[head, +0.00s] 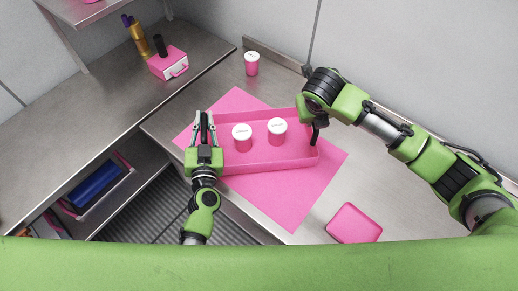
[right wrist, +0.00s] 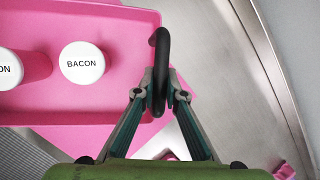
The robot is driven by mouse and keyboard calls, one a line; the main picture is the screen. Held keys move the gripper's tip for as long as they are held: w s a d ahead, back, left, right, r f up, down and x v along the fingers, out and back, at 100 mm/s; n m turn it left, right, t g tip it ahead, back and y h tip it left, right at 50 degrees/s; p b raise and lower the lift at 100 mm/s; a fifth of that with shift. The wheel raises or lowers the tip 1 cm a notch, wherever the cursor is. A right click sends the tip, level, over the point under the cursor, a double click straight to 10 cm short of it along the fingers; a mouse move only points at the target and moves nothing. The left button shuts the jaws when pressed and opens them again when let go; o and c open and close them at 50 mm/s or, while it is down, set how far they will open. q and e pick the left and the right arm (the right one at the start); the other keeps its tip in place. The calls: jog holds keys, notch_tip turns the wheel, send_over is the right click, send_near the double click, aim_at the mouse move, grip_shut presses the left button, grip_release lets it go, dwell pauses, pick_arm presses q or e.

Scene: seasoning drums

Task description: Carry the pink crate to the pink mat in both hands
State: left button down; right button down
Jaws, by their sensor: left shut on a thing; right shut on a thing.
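The pink crate (head: 268,167) is over the pink mat (head: 290,208), with mat showing on several sides. I cannot tell whether it rests on the mat or hangs just above. Two white-lidded pink drums (head: 242,137) (head: 277,131) stand upright in it; one lid reads BACON in the right wrist view (right wrist: 82,62). My left gripper (head: 204,122) is shut at the crate's left end; its handle there is hidden. My right gripper (right wrist: 160,88) is shut on the dark loop handle (right wrist: 161,50) at the right end; in the head view its arm partly covers this.
A third pink drum (head: 251,64) stands behind the mat. A pink square (head: 354,223) lies at the front right. A pink box (head: 168,64) and gold bottle (head: 138,38) stand on the left counter. The steel counter right of the mat is mostly clear.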

pick_arm(q)
jog(key=shift+a+f+b, duration=0.15)
jog(key=shift+f+b, duration=0.3)
jog(key=shift+f, duration=0.1)
pick_arm(e)
jog(key=shift+f, duration=0.5)
pick_arm(q)
jog(key=c, duration=2.4)
grip_release()
jog(key=shift+s+f, duration=0.1)
jog(key=shift+f, duration=0.05)
pick_arm(e)
jog(key=c, duration=2.5)
grip_release()
jog(key=shift+f, duration=0.15)
pick_arm(q)
jog(key=o, duration=0.4)
pick_arm(e)
jog(key=o, duration=0.4)
pick_arm(q)
jog(key=s, duration=0.4)
jog(key=s+d, duration=0.1)
jog(key=s, duration=0.6)
jog(key=shift+s+d, duration=0.2)
jog(key=shift+s, duration=0.2)
pick_arm(e)
jog(key=shift+s, duration=0.1)
jog(key=v, duration=1.2)
